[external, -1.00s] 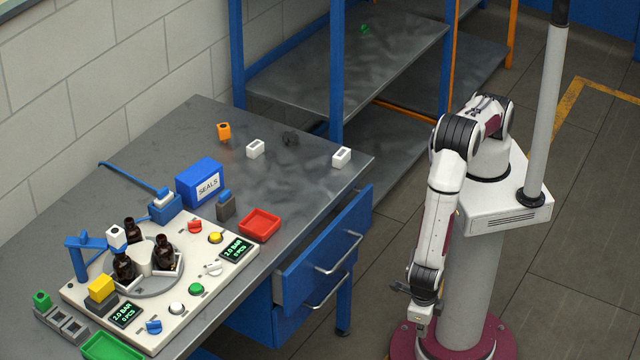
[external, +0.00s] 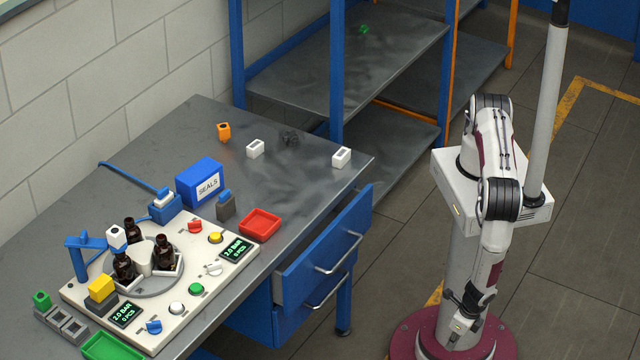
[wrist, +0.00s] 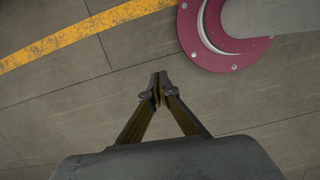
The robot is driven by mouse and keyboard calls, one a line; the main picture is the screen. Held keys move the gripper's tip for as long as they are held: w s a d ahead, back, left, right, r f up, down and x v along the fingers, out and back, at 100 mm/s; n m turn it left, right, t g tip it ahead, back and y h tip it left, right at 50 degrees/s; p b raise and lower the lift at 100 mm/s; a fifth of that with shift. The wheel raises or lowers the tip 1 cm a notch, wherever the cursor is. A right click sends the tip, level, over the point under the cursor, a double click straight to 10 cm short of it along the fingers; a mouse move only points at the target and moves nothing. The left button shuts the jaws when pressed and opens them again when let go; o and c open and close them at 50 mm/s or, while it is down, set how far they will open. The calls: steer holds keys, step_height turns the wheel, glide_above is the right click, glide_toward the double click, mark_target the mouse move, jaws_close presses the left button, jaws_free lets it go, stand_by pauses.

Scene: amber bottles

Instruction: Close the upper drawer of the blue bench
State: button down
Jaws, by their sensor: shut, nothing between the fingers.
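The blue bench (external: 120,130) has a grey top and two blue drawers at its right end. The upper drawer (external: 310,270) stands pulled out, its front clear of the bench edge, with a grey bar handle (external: 338,257). The lower drawer (external: 297,318) is just below, with its own handle (external: 326,294); how far out it sits is hard to tell. My gripper (external: 454,341) hangs low beside my pedestal, well to the right of the drawers and touching nothing. In the wrist view, its fingertips (wrist: 158,87) meet over bare floor.
On the bench stand a cream fixture (external: 180,310) with amber bottles (external: 165,255), a blue SEALS box (external: 200,183) and a red tray (external: 260,225). A blue shelf rack (external: 337,80) stands behind. The floor between drawers and my base is clear.

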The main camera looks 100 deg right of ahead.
mark_target(355, 218)
steer(key=w+d+r+t+h, duration=0.2)
steer(key=w+d+r+t, duration=0.1)
steer(key=d, duration=0.5)
steer(key=w+d+r+t+h, duration=0.2)
steer(key=w+d+t+h, duration=0.1)
steer(key=d, duration=0.5)
steer(key=w+d+r+t+h, duration=0.1)
steer(key=d+r+h, duration=0.1)
steer(key=r, duration=0.3)
steer(key=d+r+t+h, duration=0.2)
steer(key=d+r, duration=0.1)
steer(key=r, duration=0.3)
steer(key=w+d+r+n+t+h, duration=0.1)
steer(key=d+r+t+h, duration=0.1)
steer(key=r, duration=0.4)
steer(key=shift+w+d, duration=0.3)
steer(key=shift+d, duration=0.5)
steer(key=shift+w+d, duration=0.15)
steer(key=shift+x, duration=6.7)
steer(key=shift+w+d+r, duration=0.1)
steer(key=shift+w+r, duration=0.1)
steer(key=shift+r, duration=0.05)
